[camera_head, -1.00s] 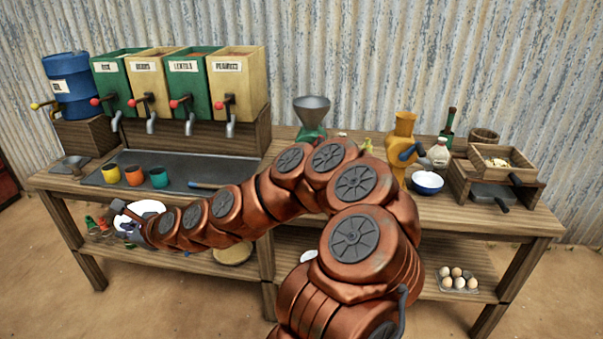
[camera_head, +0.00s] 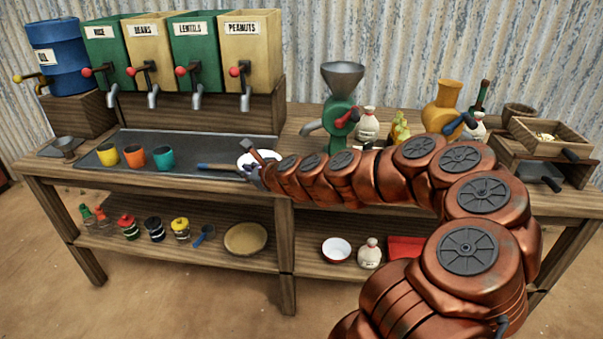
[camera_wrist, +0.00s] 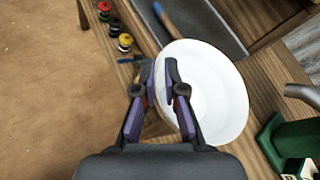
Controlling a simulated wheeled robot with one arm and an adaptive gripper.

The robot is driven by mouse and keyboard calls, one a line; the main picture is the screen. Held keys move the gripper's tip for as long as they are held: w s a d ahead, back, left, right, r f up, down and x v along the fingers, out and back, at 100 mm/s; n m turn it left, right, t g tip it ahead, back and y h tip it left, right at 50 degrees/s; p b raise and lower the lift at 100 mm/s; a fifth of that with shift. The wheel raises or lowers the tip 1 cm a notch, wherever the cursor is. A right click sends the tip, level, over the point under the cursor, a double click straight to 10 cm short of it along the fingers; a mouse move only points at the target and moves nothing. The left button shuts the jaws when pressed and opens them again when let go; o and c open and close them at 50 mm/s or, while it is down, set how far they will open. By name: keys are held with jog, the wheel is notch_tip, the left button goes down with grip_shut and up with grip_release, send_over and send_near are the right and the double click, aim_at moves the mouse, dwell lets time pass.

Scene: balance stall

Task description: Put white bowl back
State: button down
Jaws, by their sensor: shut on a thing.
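A white bowl (camera_wrist: 215,95) is held at its rim by my gripper (camera_wrist: 163,75), whose fingers are shut on it in the wrist view. In the head view the white bowl (camera_head: 246,160) shows at the tip of my gripper (camera_head: 255,165), over the counter at the right end of the dark metal tray. My gripper and arm partly cover it there. Whether the bowl touches the counter or hangs above it, I cannot tell.
The dark tray (camera_head: 195,141) holds yellow, orange and teal cups and a blue-handled tool (camera_head: 217,167). A green grinder (camera_head: 341,115) stands right of the bowl. The lower shelf holds several jars, a round tan board (camera_head: 245,239) and a red-and-white bowl (camera_head: 336,250).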

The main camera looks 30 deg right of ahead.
jog(key=d+f+m+h+b, duration=0.1)
jog(key=d+f+b, duration=0.3)
jog(key=d+b, duration=0.5)
jog(key=shift+h, duration=0.4)
jog(key=w+d+b, duration=0.2)
jog(key=w+d, duration=0.9)
jog(key=shift+b, duration=0.3)
jog(key=shift+w+d, duration=0.25)
jog(key=shift+d, duration=0.2)
jog(key=shift+w+d+f, duration=0.1)
jog(key=shift+w+d, duration=0.05)
jog(key=shift+w, duration=0.1)
jog(key=shift+w+d+r, duration=0.2)
jog(key=shift+w+d, duration=0.05)
jog(key=shift+w, duration=0.05)
jog(key=shift+f+b, duration=0.8)
jog(key=shift+f, duration=1.1)
jog(key=shift+r, duration=0.1)
